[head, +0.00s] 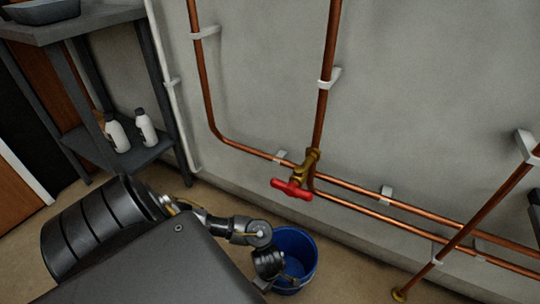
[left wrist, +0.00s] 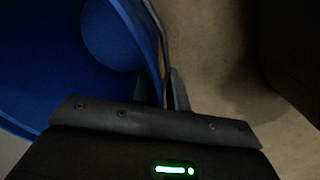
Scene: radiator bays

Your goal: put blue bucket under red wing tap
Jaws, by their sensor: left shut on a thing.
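The blue bucket (head: 301,247) stands upright in the head view, on or just above the floor; I cannot tell which. It is close to the wall, below the red wing tap (head: 291,189), which sits on a brass valve body (head: 306,166). My left gripper (head: 268,277) is at the bucket's left side. In the left wrist view, my left gripper (left wrist: 168,92) is shut on the bucket's wall near the rim, and the blue inside of the bucket (left wrist: 60,60) fills the upper left. My right gripper is not in view.
Copper pipes (head: 400,208) run along the wall, with a diagonal pipe (head: 470,228) reaching the floor at right. A dark shelf (head: 150,152) with two white bottles (head: 146,127) stands at left. Floor right of the bucket (head: 350,275) is clear.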

